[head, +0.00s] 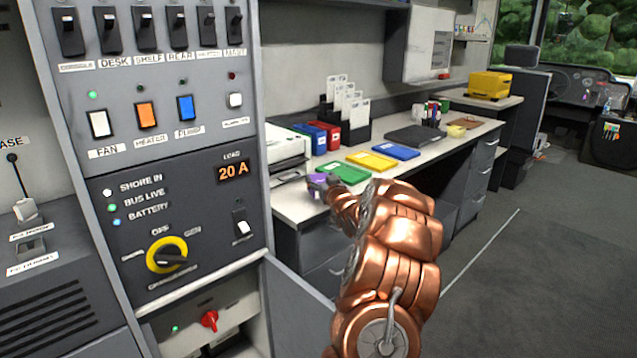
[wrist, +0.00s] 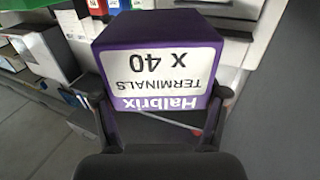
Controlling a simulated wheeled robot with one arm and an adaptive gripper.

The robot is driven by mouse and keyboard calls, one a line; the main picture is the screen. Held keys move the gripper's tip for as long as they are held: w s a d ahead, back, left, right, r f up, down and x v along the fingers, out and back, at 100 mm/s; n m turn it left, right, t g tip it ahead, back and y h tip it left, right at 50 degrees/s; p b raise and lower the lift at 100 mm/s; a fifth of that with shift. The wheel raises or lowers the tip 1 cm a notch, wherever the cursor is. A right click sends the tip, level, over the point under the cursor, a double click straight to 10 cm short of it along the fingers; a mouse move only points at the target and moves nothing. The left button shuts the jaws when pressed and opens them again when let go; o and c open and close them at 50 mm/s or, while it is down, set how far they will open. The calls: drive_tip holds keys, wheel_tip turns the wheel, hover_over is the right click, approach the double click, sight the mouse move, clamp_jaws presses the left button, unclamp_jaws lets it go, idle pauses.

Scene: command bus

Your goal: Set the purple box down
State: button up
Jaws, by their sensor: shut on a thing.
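The purple box (wrist: 170,70) fills the middle of the wrist view. It has a white label with upside-down lettering reading "Halbrix TERMINALS x 40". My gripper (wrist: 165,125) is shut on it, with one dark finger on each side. In the head view, a small part of the purple box (head: 318,181) shows at the end of my copper arm, by the left front part of the desk (head: 300,207). My gripper (head: 328,186) is mostly hidden there by my arm. I cannot tell whether the box touches the desk.
A green tray (head: 345,173), a yellow tray (head: 371,161) and a blue tray (head: 397,151) lie along the desk. A printer (head: 283,150), red and blue binders (head: 325,136) and a dark laptop-like slab (head: 415,136) stand behind. A switch panel (head: 160,150) rises at left. Floor at right is clear.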

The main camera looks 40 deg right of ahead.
drive_tip(key=shift+w+d+f, duration=0.25)
drive_tip(key=shift+w+f, duration=0.2)
drive_tip(key=shift+w, duration=0.1)
drive_tip(key=shift+w+d+f, duration=0.2)
drive_tip(key=shift+w+f, duration=0.2)
drive_tip(key=shift+w, duration=0.15)
drive_tip(key=shift+w+d+f, duration=0.1)
drive_tip(key=shift+w+f, duration=0.15)
drive_tip(key=shift+f, duration=0.1)
drive_tip(key=o, duration=1.3)
drive_tip(key=shift+s+r, duration=0.1)
drive_tip(key=shift+s, duration=0.05)
drive_tip(key=shift+s, duration=0.3)
drive_tip(key=shift+v, duration=5.65)
